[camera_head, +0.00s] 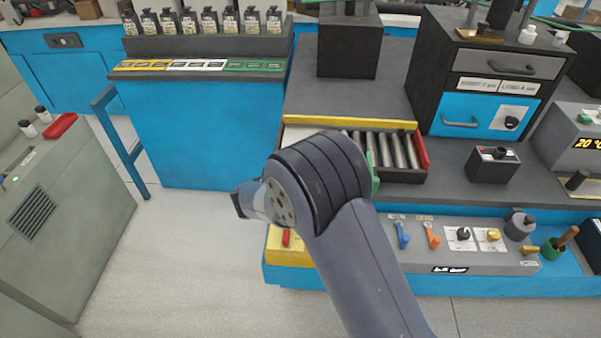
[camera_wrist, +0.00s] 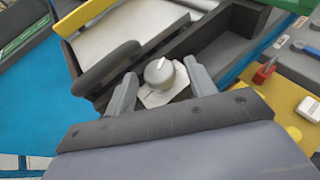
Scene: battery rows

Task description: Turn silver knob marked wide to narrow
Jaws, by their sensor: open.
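A silver round knob (camera_wrist: 159,73) with a pale pointer line sits on a white label plate (camera_wrist: 178,91) in the wrist view. The lettering on the plate is too small to read. My gripper (camera_wrist: 162,82) is open, with one finger on the left and one on the right of the knob. Whether the fingers touch it I cannot tell. In the head view my arm covers this area, and the knob and the fingertips are hidden.
A dark rounded bar (camera_wrist: 106,68) lies left of my fingers. A red switch (camera_wrist: 264,72) stands on a yellow panel (camera_wrist: 284,97) to the right. The head view shows a blue lever (camera_head: 402,233), an orange lever (camera_head: 432,235) and rollers (camera_head: 395,150) near my arm.

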